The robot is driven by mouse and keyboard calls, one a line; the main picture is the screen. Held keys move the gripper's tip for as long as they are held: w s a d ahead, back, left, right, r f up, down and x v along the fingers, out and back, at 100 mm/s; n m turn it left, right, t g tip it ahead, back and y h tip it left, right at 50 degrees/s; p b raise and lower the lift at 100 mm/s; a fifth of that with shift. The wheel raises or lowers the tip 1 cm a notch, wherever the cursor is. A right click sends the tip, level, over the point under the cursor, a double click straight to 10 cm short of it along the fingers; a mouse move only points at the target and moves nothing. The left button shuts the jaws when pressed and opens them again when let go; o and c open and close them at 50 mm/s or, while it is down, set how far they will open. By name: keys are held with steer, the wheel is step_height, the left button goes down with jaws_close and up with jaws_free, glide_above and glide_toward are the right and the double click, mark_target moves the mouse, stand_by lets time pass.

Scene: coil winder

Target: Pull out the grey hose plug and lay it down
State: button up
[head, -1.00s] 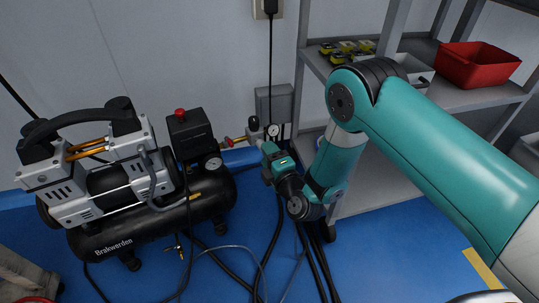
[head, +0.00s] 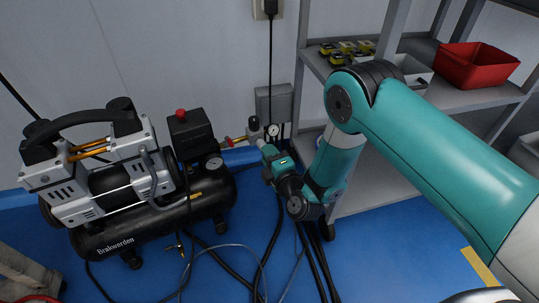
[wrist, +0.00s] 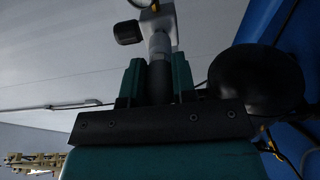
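The grey hose plug (wrist: 159,50) shows in the wrist view as a short light grey cylinder with a darker lower part. Its upper end meets the grey fitting block (wrist: 160,20), which carries a black knob (wrist: 129,32) and a round gauge cut by the top edge. My gripper (wrist: 158,70) has its two teal fingers on either side of the plug's darker part, which fills the space between them. In the head view my gripper (head: 264,148) is at the fitting below the gauge (head: 273,130), and it hides most of the plug.
A black compressor (head: 150,225) stands at the left, its outlet pipe running toward the fitting. Dark hoses (head: 275,235) lie on the blue floor below my gripper. A shelf rack (head: 300,75) with a red bin (head: 478,65) stands at the right. A large black round shape (wrist: 255,80) is close beside my gripper.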

jaws_close()
steer(key=shift+s, duration=0.1)
steer(key=shift+v, duration=2.9)
step_height(320, 180, up, 12)
steer(key=p, duration=1.2)
